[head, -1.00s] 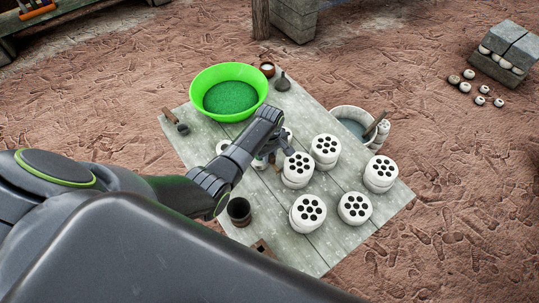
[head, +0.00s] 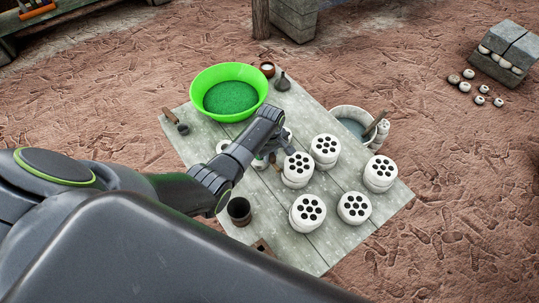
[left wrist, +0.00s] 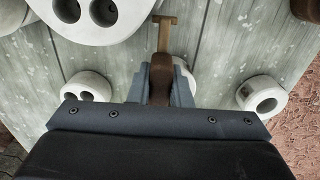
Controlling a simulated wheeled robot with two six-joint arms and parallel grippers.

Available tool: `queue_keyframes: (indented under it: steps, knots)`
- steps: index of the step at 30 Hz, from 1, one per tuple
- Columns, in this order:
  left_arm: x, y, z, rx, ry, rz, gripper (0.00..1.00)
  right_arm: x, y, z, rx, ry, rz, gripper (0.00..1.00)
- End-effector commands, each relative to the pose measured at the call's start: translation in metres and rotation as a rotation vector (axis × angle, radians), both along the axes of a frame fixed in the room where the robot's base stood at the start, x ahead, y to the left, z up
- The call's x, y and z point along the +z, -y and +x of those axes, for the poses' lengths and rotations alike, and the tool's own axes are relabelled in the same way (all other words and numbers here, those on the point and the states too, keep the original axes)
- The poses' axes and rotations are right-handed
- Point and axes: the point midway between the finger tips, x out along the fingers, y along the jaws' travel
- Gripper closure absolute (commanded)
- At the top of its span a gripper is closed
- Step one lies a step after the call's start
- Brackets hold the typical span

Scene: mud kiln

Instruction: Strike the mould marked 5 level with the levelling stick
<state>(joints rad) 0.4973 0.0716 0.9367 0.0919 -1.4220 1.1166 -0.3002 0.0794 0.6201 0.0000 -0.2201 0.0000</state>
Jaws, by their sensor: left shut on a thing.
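My left gripper (head: 277,152) reaches over the grey plank table (head: 335,245) from the left. In the left wrist view, the left gripper (left wrist: 160,85) is shut on a brown wooden stick with a short crosspiece (left wrist: 164,34) at its far end. It looks like the levelling stick. White round moulds with several dark holes stand just right of the gripper, such as a near one (head: 308,211), a middle one (head: 298,168) and a back one (head: 325,150). I cannot read any number on them. A large holed white piece (left wrist: 105,28) shows close by in the left wrist view.
A green basin (head: 229,92) stands at the table's back left. A pail (head: 350,122) with a stick in it stands at the right edge. A dark cup (head: 239,211) is near the front left. Small white pieces (left wrist: 262,97) lie around the gripper.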

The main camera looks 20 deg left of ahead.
Motion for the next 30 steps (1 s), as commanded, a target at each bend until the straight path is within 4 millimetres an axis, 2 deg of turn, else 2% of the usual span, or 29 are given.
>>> queue_keyframes:
  steps: [21,30]
  knots:
    - [0.001,0.01,0.015,0.0,0.005,-0.003,0.99,-0.004,0.0,0.0,0.0,0.0,0.0,0.64]
    - [0.0,0.01,0.016,0.001,0.003,-0.002,0.99,-0.004,0.0,0.0,0.0,0.0,0.0,0.64]
